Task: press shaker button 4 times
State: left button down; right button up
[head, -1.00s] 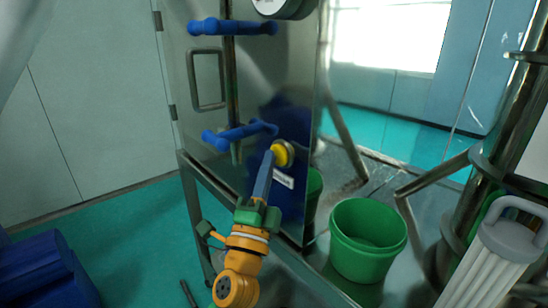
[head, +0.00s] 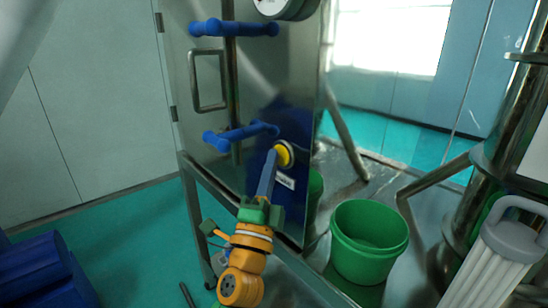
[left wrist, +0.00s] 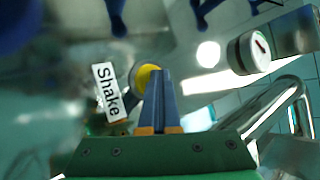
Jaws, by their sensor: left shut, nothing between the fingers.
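The shaker button (head: 285,154) is a yellow round knob on the shiny metal cabinet panel. It also shows in the left wrist view (left wrist: 147,78), beside a white label reading "Shake" (left wrist: 110,92). My left gripper (head: 271,154) is shut and empty, its long thin fingers pointing at the button. In the left wrist view the fingertips (left wrist: 159,74) overlap the button's right side. I cannot tell whether they touch it. My right gripper is not in view.
Blue handles (head: 235,28) and a metal pull (head: 208,80) stick out from the cabinet above and left. A green bucket (head: 366,242) stands right of my left arm. A metal frame and pipes (head: 470,160) fill the right side.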

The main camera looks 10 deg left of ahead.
pick_arm(q)
jog(key=shift+s+a+f+p, duration=0.15)
jog(key=shift+s+a+p, duration=0.35)
jog(key=shift+s, duration=0.3)
jog(key=shift+s+a+p, duration=0.35)
jog(key=shift+s+a, duration=0.45)
jog(key=shift+s, duration=0.25)
jog(key=shift+s+a+p, duration=0.35)
jog(key=shift+s+a, duration=0.45)
jog(key=shift+s, duration=0.2)
dwell(1.0)
jog(key=s+a+p, duration=0.2)
jog(key=s, duration=0.1)
jog(key=shift+s+a+p, duration=0.15)
jog(key=shift+a+p, duration=0.2)
